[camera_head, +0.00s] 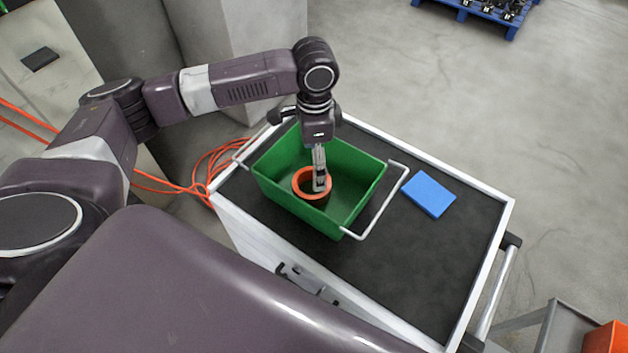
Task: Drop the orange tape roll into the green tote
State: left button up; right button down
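The green tote (365,172) stands on the dark top of a cart, with its wire handles folded out on either side. My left gripper (320,184) reaches down into the tote from above. Its fingers look close together at the right side of the roll's wall, and seem to pinch it. Whether the roll touches the tote floor cannot be told. My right gripper is not in view.
A blue box (429,194) lies on the cart top (400,262) right of the tote. The cart's front right is clear. An orange cable (213,163) lies coiled behind the cart's left side. A blue pallet (478,14) is far back.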

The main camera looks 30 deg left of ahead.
pick_arm(q)
notch_tip(320, 180, up, 12)
dwell(0.6)
dwell(0.4)
